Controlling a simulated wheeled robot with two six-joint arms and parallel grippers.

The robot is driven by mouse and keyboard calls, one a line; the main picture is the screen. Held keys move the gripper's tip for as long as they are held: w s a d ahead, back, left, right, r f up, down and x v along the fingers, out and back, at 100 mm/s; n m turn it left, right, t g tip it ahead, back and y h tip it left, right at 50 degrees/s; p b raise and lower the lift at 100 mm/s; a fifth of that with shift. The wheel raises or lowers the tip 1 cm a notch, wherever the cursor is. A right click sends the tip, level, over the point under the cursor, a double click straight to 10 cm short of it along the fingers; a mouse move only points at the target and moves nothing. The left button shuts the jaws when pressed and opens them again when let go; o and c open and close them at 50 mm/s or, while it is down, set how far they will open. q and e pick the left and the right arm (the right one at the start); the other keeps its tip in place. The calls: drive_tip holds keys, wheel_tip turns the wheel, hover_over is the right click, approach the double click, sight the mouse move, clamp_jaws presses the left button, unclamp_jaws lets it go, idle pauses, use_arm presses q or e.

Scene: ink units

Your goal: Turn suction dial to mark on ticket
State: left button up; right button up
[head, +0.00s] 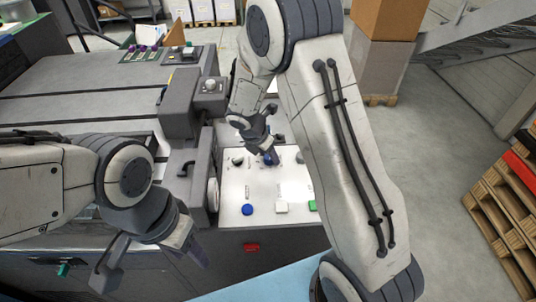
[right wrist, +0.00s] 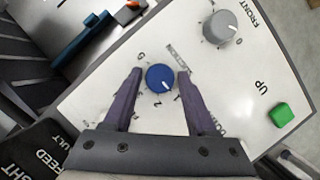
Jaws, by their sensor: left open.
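The blue dial (right wrist: 160,77) with a short white pointer line sits on a white control panel (head: 235,190). In the right wrist view its pointer is toward the lower right, and small scale characters surround it. My right gripper (right wrist: 160,74) has one finger on each side of the dial, with a narrow gap showing on both sides. In the head view the right gripper (head: 268,153) comes down over the dial (head: 271,158) and partly hides it. My left gripper (head: 148,268) is open and empty at the lower left, away from the panel. I cannot make out a ticket.
A grey dial (right wrist: 220,28) marked FRONT and a green button (right wrist: 283,114) marked UP are near the blue dial. A blue button (head: 247,209) and a white button (head: 281,207) sit along the panel's front. A grey machine housing (head: 185,115) stands left of the panel.

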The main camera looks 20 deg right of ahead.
clamp_jaws()
drive_tip(key=shift+m, duration=0.3)
drive_tip(key=m+g+p, duration=0.1)
drive_tip(key=m+p, duration=0.1)
drive_tip(key=shift+w+r+m+h, duration=0.1)
drive_tip(key=shift+m+h, duration=0.2)
drive_tip(key=shift+m, duration=0.1)
drive_tip(key=m+g+p, duration=0.1)
drive_tip(key=m, duration=0.2)
drive_tip(key=shift+w+m+g, duration=0.1)
drive_tip(key=shift+m+g, duration=0.2)
drive_tip(key=m+g, duration=0.1)
drive_tip(key=m, duration=0.1)
drive_tip(key=m+g+p, duration=0.1)
drive_tip(key=m, duration=0.2)
drive_tip(key=shift+w+y, duration=0.15)
drive_tip(key=shift+y, duration=0.25)
drive_tip(key=m+g+y, duration=0.1)
drive_tip(key=m, duration=0.4)
drive_tip(key=shift+w+d+m+p, duration=0.1)
drive_tip(key=shift+m+p, duration=0.25)
drive_tip(key=shift+m, duration=0.05)
